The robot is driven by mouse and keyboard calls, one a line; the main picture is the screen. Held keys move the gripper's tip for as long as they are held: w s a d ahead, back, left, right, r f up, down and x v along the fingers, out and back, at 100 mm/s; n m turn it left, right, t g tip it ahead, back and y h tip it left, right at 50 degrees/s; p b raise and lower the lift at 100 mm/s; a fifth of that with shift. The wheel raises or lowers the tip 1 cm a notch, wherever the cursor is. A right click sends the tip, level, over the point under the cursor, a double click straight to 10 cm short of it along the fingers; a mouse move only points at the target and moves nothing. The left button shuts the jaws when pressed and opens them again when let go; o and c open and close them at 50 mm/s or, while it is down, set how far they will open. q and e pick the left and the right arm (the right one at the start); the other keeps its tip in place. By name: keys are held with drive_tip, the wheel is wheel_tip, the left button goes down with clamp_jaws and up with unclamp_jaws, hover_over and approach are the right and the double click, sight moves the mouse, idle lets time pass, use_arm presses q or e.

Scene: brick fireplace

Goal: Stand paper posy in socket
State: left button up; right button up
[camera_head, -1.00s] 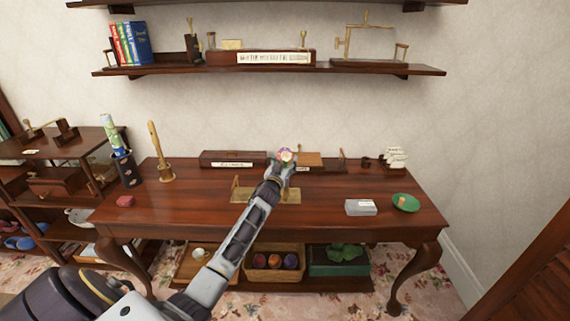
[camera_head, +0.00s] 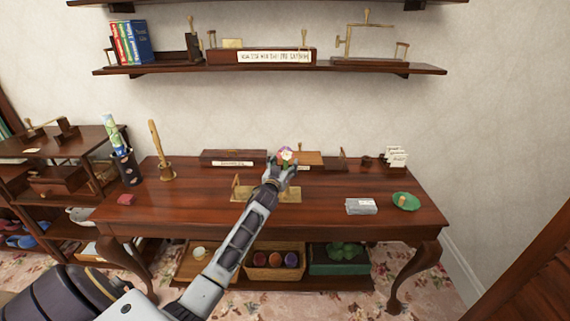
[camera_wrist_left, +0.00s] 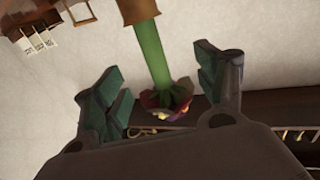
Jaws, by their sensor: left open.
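The paper posy (camera_head: 286,153) has a pink, white and red flower head above the table in the head view. In the left wrist view, which is upside down, its flower head (camera_wrist_left: 167,101) and green stem (camera_wrist_left: 152,50) lie between my fingers. The stem's far end meets a brass-coloured cup or collar (camera_wrist_left: 139,11), which looks like the socket. I cannot tell how deep the stem sits. My left gripper (camera_head: 281,167) is open, its fingers (camera_wrist_left: 165,78) apart on both sides of the posy. It hides the lower posy in the head view. My right gripper is not in view.
The wooden table (camera_head: 340,187) bears a brass plate (camera_head: 291,195), grey box (camera_head: 361,206), green dish (camera_head: 406,201), card rack (camera_head: 396,158) and wooden box (camera_head: 232,157). A wall shelf (camera_head: 420,70) hangs above.

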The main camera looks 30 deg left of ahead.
use_arm(q)
drive_tip(key=shift+v, duration=2.7)
drive_tip(key=shift+r, duration=0.1)
